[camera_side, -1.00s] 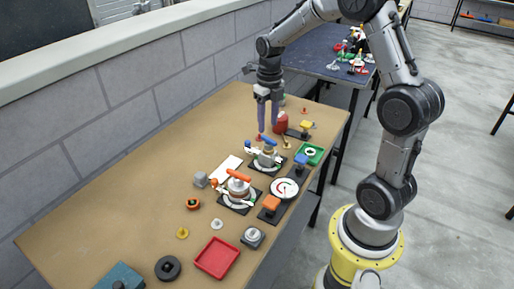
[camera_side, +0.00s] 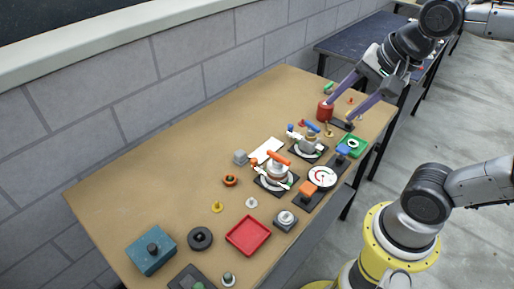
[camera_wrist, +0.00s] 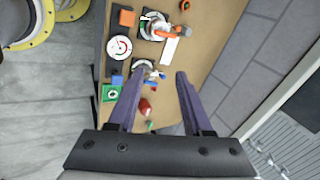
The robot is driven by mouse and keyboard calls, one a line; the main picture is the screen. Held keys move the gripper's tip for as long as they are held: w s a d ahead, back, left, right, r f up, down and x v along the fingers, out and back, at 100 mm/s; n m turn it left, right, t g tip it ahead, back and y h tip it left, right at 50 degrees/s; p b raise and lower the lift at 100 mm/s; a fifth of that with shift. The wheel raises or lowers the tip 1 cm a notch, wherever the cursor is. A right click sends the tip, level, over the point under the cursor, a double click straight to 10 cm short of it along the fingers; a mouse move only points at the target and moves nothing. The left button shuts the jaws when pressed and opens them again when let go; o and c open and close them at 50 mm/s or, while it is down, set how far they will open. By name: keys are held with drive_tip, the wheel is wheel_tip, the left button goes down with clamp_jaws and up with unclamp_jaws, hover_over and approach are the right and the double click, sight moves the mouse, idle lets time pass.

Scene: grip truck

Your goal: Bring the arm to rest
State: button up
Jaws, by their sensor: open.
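My gripper (camera_side: 340,110) is open and empty over the far right end of the brown workbench (camera_side: 150,185). Its two purple fingers are spread wide and slant down to the left in the side view. A red cylinder (camera_side: 324,112) appears just below the left fingertip; I cannot tell the gap between them. In the wrist view my gripper (camera_wrist: 158,71) shows both fingers apart with nothing held between them. The red cylinder also shows there (camera_wrist: 146,106), standing on the bench.
A red tray (camera_side: 248,235) and teal block (camera_side: 151,250) are nearer. The bench's left middle is clear.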

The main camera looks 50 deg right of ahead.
drive_tip(key=shift+s+a+f+n, duration=0.1)
drive_tip(key=shift+s+f+n, duration=0.55)
drive_tip(key=shift+n, duration=1.95)
drive_tip(key=shift+s+a+f+n, duration=0.1)
drive_tip(key=shift+s+f+n, duration=0.55)
drive_tip(key=shift+n, duration=1.95)
drive_tip(key=shift+s+a+f+n, duration=0.1)
drive_tip(key=shift+s+f+n, duration=0.55)
drive_tip(key=shift+n, duration=1.95)
drive_tip(key=shift+s+r, duration=0.25)
drive_tip(key=shift+r, duration=0.05)
